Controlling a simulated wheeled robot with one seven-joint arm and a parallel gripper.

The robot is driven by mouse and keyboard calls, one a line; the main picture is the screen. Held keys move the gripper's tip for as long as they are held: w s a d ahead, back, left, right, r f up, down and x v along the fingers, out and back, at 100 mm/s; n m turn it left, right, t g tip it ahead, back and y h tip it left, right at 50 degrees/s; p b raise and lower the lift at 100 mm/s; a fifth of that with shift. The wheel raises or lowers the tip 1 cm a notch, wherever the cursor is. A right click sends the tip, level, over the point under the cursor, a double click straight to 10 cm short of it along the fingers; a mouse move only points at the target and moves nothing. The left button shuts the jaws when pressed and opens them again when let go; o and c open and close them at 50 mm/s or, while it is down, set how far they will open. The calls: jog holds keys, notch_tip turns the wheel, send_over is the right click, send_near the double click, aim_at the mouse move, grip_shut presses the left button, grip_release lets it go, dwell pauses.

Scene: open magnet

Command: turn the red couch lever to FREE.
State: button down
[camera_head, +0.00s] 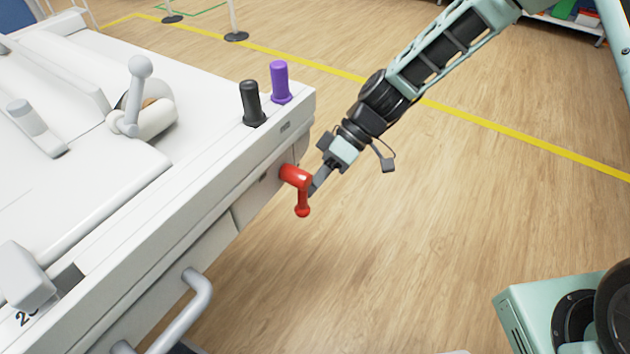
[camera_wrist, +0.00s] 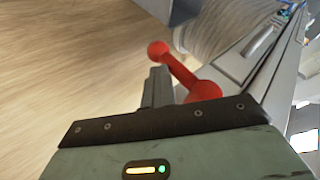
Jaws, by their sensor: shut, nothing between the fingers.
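The red couch lever (camera_head: 296,178) is on the side face of the white couch (camera_head: 215,195), near its far right corner. Its arm hangs down and ends in a red ball. My gripper (camera_head: 314,190) is just to the right of the lever, with its fingertips close to the lever's arm. In the wrist view my gripper (camera_wrist: 157,88) is shut and empty. The red lever (camera_wrist: 185,72) slants beside the fingers there, with its ball at the upper left. I cannot tell whether the fingers touch the lever. No FREE label is readable.
A black knob (camera_head: 252,103) and a purple knob (camera_head: 280,83) stand on the couch top above the lever. A grey handle (camera_head: 190,305) juts from the couch side, nearer to me.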

aim_at(298, 207)
jog(key=g+y, duration=0.1)
jog(key=s+a+f+g+y+b, duration=0.1)
jog(key=s+m+g+y+b, duration=0.1)
jog(key=g+y, duration=0.1)
jog(key=shift+s+a+f, duration=0.15)
jog(key=shift+a+f, duration=0.05)
jog(key=shift+a, duration=0.2)
jog(key=shift+s+a+m+g+y+b, duration=0.4)
jog(key=shift+s+g+y+b, duration=0.15)
jog(key=shift+g+y, duration=0.35)
jog(key=y, duration=0.1)
jog(key=g+y+b, duration=0.1)
jog(key=s+a+m+y, duration=0.1)
jog(key=shift+r+g, duration=0.3)
jog(key=shift+s+a+r+m+g+y+b, duration=0.25)
jog(key=shift+s+r+m+y, duration=0.1)
jog(key=shift+y, duration=0.25)
jog(key=shift+s+a+r+m+g+y+b, duration=0.1)
jog(key=shift+s+r+m+g+y, duration=0.15)
jog(key=shift+y, duration=0.35)
jog(key=shift+r, duration=0.1)
